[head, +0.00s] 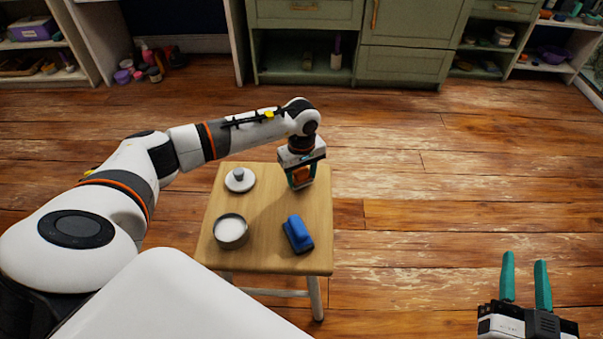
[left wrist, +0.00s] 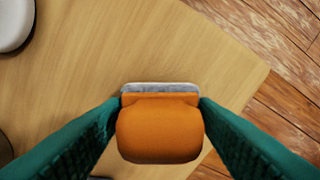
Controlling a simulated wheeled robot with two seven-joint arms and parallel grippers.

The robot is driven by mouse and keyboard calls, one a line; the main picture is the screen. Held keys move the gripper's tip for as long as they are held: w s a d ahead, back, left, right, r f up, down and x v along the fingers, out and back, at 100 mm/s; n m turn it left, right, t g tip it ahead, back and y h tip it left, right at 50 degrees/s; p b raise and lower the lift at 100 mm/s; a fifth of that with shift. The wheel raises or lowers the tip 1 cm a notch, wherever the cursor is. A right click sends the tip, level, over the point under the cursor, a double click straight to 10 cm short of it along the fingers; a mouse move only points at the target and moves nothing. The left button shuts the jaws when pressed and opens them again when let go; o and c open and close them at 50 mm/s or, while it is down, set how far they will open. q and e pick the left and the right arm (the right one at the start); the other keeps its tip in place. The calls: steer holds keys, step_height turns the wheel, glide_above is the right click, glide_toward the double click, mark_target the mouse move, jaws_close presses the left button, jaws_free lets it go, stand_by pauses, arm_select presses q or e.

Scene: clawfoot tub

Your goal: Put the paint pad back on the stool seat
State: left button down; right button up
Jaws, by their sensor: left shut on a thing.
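The paint pad, with an orange handle and a pale grey pad, shows in the left wrist view (left wrist: 158,132) and in the head view (head: 302,175). My left gripper (head: 301,184) is shut on its handle, with a green finger on each side. The pad hangs low over the far right part of the wooden stool seat (head: 265,205); I cannot tell whether it touches the wood. The seat also fills most of the left wrist view (left wrist: 90,60). My right gripper (head: 525,258) is open and empty over the floor at the lower right.
On the seat stand a white lid with a grey knob (head: 240,180) at the far left, an open tin of white stuff (head: 231,231) at the near left, and a blue brush-like tool (head: 298,234) at the near right. Green cabinets (head: 405,40) stand at the back.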

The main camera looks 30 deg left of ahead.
arm_select(q)
steer(key=shift+f, duration=0.4)
arm_select(e)
steer(key=shift+a+r+t, duration=0.15)
steer(key=shift+r+t, duration=0.65)
steer(key=shift+r, duration=0.4)
arm_select(q)
steer(key=shift+c, duration=2.3)
jaws_free()
steer(key=shift+r, duration=0.1)
